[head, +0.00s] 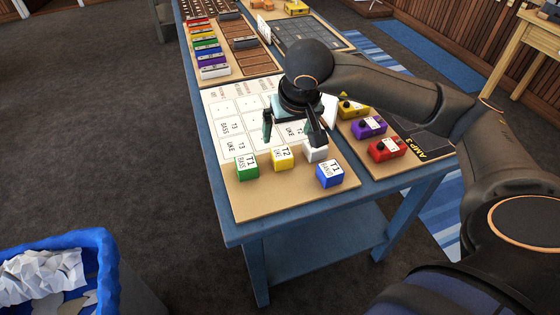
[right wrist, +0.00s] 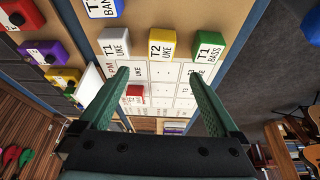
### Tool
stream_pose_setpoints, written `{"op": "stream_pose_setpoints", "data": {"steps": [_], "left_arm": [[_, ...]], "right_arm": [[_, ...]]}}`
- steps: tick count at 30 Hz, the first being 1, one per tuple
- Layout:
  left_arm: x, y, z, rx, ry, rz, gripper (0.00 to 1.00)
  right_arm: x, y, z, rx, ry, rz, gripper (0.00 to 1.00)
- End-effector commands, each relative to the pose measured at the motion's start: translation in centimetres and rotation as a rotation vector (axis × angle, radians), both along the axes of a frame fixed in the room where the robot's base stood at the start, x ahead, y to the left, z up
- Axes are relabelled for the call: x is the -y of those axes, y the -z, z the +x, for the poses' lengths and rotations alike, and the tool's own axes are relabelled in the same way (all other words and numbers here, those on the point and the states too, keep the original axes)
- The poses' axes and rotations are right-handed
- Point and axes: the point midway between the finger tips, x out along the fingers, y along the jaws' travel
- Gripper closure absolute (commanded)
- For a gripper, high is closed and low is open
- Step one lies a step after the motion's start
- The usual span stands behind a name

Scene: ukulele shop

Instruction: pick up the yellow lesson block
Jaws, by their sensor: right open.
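The yellow lesson block (head: 283,160), labelled T2 UKE, sits upright near the front of the tan board, between a green block (head: 246,167) and a white block (head: 316,153). It also shows in the right wrist view (right wrist: 161,44), lying between the lines of the two fingers and beyond their tips. My right gripper (head: 292,137) is open and empty above the white lesson chart, behind the yellow block and apart from it. Its fingers frame the chart in the right wrist view (right wrist: 160,76). One finger partly covers the white block in the head view. My left gripper is not in view.
A blue block (head: 329,176) stands at the board's front right corner. Yellow, purple (head: 369,127) and red pedals stand right of the board. A blue bin (head: 105,270) is on the floor.

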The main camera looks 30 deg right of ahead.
Motion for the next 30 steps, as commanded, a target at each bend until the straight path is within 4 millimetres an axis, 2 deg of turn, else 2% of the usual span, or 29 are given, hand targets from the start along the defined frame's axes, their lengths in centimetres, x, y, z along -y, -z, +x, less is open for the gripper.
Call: {"op": "stream_pose_setpoints", "data": {"steps": [3, 9, 16, 24, 30], "left_arm": [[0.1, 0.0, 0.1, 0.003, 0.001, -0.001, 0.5], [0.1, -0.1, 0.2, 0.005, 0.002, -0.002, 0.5], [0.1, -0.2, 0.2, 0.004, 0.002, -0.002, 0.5], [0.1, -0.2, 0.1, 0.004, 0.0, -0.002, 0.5], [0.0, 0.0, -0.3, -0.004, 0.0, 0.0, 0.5]], "right_arm": [[0.2, 2.2, 0.7, -0.007, 0.002, 0.001, 0.03], [0.5, 5.2, 1.9, -0.004, 0.0, 0.004, 0.03], [0.7, 6.8, 2.4, -0.004, 0.001, 0.004, 0.03], [0.9, 10.4, 3.6, -0.004, 0.001, 0.006, 0.03], [1.0, 10.9, 3.9, -0.001, -0.001, 0.004, 0.03]]}}
